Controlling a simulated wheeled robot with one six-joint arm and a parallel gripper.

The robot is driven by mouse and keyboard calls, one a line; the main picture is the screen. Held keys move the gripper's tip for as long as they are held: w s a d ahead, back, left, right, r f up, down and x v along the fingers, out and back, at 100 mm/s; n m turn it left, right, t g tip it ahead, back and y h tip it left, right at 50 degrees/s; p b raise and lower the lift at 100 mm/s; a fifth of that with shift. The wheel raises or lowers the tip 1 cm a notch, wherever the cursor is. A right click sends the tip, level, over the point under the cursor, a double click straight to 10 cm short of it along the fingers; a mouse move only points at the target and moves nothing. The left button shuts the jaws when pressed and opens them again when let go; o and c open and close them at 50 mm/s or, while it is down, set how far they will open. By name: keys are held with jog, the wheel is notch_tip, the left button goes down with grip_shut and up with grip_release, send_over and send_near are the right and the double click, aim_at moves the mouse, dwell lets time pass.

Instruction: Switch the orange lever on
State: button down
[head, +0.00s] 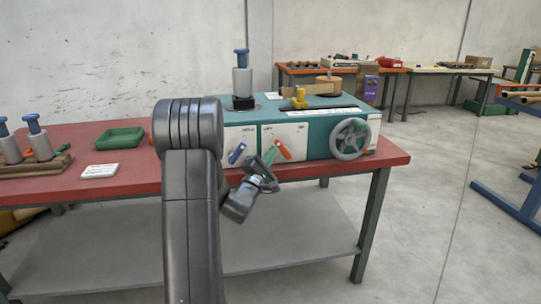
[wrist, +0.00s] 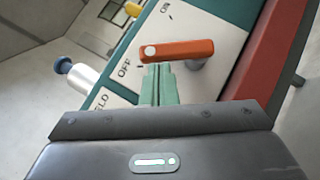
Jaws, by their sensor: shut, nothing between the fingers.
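The orange lever (head: 283,149) is on the white front panel of the teal machine (head: 325,140). In the wrist view the orange lever (wrist: 180,50) lies across the panel, its white-dotted end beside the OFF print and the ON print further up. My gripper (head: 268,156) is at the panel just left of the lever in the head view. In the wrist view its green fingers (wrist: 158,72) are shut and empty, with their tips right at the lever's lower side. I cannot tell whether they touch it.
A blue lever (head: 237,153) is left of the orange one, and a grey handwheel (head: 350,139) is to its right. The red table (head: 398,155) edge runs below the panel. A green tray (head: 120,138) and a white card (head: 99,171) lie to the left.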

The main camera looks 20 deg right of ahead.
aim_at(279, 141)
jog(key=shift+r+m+g+p, duration=0.45)
jog(key=shift+m+g+p, duration=0.05)
jog(key=shift+p, duration=0.1)
jog(key=r+m+g+p, duration=0.1)
jog(key=p, duration=0.1)
jog(key=d+r+m+p, duration=0.1)
jog(key=p, duration=0.2)
jog(key=shift+s+r+m+g+y+p, duration=0.1)
jog(key=shift+m+g+y+p, duration=0.25)
jog(key=shift+m+g+y, duration=0.05)
jog(key=m+p, duration=0.1)
jog(key=p, duration=0.1)
jog(key=d+r+m+g+y+p, duration=0.1)
jog(key=p, duration=0.2)
jog(key=m+y+p, duration=0.1)
jog(key=p, duration=0.2)
jog(key=shift+s+d+r+g, duration=0.2)
jog(key=shift+r+g, duration=0.05)
jog(key=shift+g, duration=0.15)
jog(key=shift+s+d+m+g+y+p, duration=0.25)
jog(key=shift+d+m+y+p, duration=0.8)
jog(key=shift+p, duration=1.95)
jog(key=shift+s+d+m+g+y+p, duration=0.2)
jog(key=shift+d+m+y+p, duration=0.45)
jog(key=shift+y+p, duration=1.6)
jog(key=shift+a+h+p, duration=0.1)
jog(key=shift+h+p, duration=0.6)
jog(key=shift+p, duration=0.1)
jog(key=shift+r, duration=0.15)
